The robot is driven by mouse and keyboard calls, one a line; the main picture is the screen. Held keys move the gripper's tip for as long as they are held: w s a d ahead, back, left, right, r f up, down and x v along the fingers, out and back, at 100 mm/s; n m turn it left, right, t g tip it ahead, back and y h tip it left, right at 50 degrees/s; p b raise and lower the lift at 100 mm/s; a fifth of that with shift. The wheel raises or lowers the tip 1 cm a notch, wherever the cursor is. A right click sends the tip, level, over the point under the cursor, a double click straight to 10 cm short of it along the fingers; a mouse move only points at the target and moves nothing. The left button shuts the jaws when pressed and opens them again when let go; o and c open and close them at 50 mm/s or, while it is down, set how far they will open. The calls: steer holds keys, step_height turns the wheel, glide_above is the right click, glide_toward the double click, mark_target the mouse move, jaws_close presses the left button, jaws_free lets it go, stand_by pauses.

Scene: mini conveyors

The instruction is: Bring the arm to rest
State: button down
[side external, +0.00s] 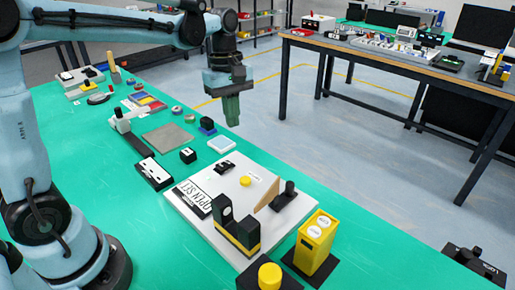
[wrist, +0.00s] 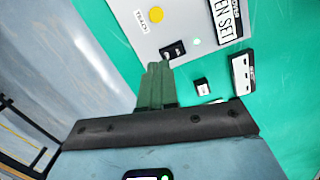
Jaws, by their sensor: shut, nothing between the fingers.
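My gripper (side external: 232,108) hangs from the arm in the side external view, above and beyond the far edge of the green table. Its green fingers point down and are together, with nothing between them. In the wrist view the shut fingers (wrist: 155,70) point toward the white panel, apart from it as far as I can tell. The arm reaches across the table from the left. No part of the gripper touches an object in the side external view.
The green table (side external: 150,210) bears a white panel (side external: 213,238) with a black-and-yellow block (side external: 236,232). A yellow box (side external: 315,243) stands at its right. A white-topped square (side external: 222,144) and a grey mat (side external: 167,138) lie nearer the gripper. Open floor (side external: 330,150) lies beyond the table.

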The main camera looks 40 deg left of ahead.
stand_by(0.3)
steer(key=s+d+f+m+t+y, duration=0.1)
steer(key=s+m+t, duration=0.6)
steer(key=m, duration=0.8)
steer(key=s+d+f, duration=0.1)
steer(key=s, duration=0.2)
steer(key=shift+s, duration=0.15)
